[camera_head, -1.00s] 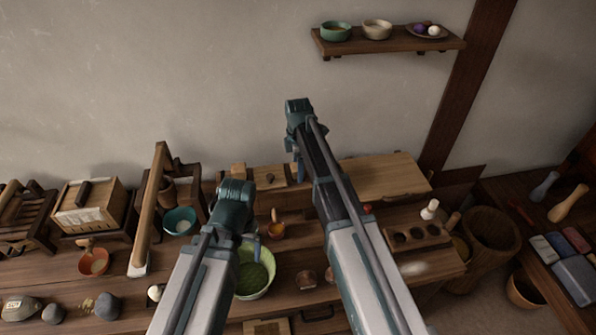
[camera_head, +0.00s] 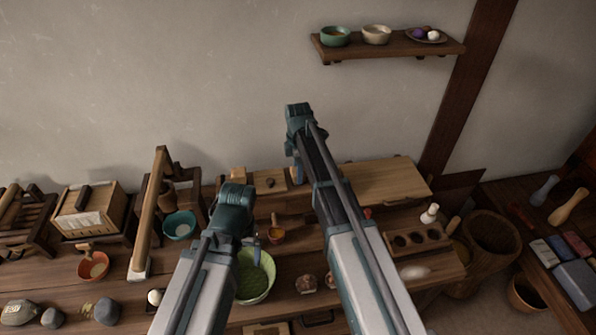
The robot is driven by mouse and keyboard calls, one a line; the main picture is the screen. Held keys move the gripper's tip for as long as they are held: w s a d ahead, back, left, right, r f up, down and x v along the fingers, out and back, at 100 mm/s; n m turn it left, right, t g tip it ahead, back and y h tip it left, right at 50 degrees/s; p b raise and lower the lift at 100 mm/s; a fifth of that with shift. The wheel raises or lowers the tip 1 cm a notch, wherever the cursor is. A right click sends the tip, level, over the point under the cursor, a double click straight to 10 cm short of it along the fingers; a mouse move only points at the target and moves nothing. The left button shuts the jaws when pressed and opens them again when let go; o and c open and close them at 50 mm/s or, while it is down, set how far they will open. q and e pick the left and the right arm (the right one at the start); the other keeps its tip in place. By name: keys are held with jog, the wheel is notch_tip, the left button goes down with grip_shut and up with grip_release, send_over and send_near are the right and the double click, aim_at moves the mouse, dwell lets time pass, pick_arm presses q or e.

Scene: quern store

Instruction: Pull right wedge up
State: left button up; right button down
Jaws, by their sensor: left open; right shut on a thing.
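My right arm reaches over the bench to a low wooden block press (camera_head: 270,182) at the back, near the wall. Its gripper (camera_head: 296,165) is mostly hidden by its own wrist and is shut on a small pale wooden piece (camera_head: 297,175) at the press's right end, seemingly the right wedge. Whether the wedge is still seated cannot be told. A similar pale wooden piece (camera_head: 238,173) stands at the press's left end. My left gripper (camera_head: 257,238) is open, pointing down above the green bowl's back rim, and its fingers are largely hidden.
A green bowl (camera_head: 262,287) of green matter stands below my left gripper. A wooden beam (camera_head: 150,215) rises to its left. A plain board (camera_head: 385,180) and a holed block (camera_head: 415,242) lie right of my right arm. A shelf (camera_head: 390,48) hangs above.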

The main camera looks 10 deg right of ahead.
notch_tip(320, 180, up, 4)
jog(key=p, duration=0.3)
jog(key=shift+f, duration=0.25)
jog(key=shift+w+f, duration=0.1)
jog(key=shift+f, duration=0.05)
jog(key=shift+c, duration=0.8)
grip_release()
notch_tip(320, 180, up, 14)
jog(key=p, duration=1.4)
jog(key=shift+f, duration=0.15)
notch_tip(320, 180, down, 13)
jog(key=b, duration=1.3)
jog(key=shift+f+b, duration=0.2)
jog(key=shift+b, duration=0.15)
jog(key=shift+r, duration=0.2)
